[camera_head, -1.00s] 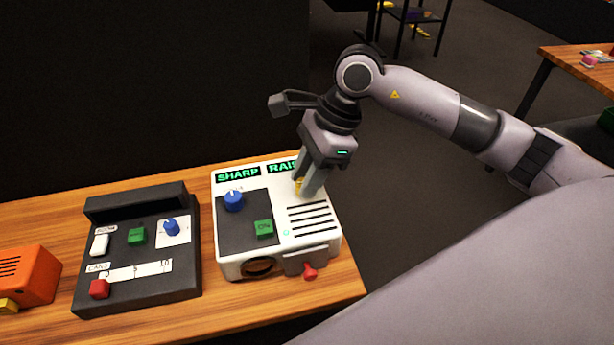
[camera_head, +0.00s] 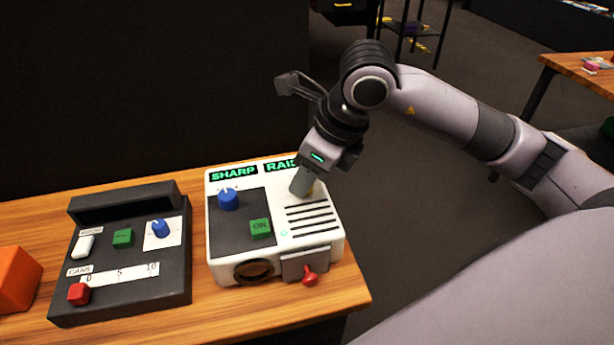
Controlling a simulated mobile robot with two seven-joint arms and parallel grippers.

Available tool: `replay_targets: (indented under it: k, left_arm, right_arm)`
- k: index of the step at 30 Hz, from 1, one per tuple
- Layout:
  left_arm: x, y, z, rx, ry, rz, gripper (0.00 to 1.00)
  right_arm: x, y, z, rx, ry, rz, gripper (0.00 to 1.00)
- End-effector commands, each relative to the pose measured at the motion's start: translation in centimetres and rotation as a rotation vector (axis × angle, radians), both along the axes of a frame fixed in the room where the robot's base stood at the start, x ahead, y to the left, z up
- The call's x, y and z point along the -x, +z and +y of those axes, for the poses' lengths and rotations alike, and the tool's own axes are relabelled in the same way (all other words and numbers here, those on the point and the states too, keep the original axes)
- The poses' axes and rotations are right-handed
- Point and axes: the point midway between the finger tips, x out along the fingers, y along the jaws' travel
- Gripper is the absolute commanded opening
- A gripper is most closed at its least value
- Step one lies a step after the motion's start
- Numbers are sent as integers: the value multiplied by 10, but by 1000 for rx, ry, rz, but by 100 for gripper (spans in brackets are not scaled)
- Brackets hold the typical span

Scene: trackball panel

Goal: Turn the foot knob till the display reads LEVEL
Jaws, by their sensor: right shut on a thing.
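The white projector-like box (camera_head: 226,240) stands on the wooden table. Its right-hand display (camera_head: 280,167) shows green letters beginning "RAI"; the rest is hidden behind my right gripper. The left display (camera_head: 233,174) reads SHARP. My left gripper is out of view.
The box also carries a blue knob (camera_head: 228,200), a green ON button (camera_head: 260,228) and a red lever (camera_head: 309,277). A dark control panel (camera_head: 125,262) stands to its left, and an orange object (camera_head: 16,280) stands at the far left.

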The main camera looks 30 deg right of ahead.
Motion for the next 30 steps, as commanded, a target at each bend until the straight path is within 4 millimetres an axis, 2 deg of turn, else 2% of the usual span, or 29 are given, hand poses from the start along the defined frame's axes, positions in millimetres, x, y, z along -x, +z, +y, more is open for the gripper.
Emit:
replay_targets:
  k: [19,20,21,22,30]
  left_arm:
    - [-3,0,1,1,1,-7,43]
    - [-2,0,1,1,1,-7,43]
    - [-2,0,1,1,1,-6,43]
    - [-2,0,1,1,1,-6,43]
    - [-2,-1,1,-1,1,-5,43]
  right_arm:
    - [-1,2,0,0,-54,-4,0]
    - [-1,2,0,0,-54,-4,37]
    - [-1,2,0,0,-54,-4,50]
    - [-1,2,0,1,-54,-3,56]
    - [0,1,0,0,-52,-1,56]
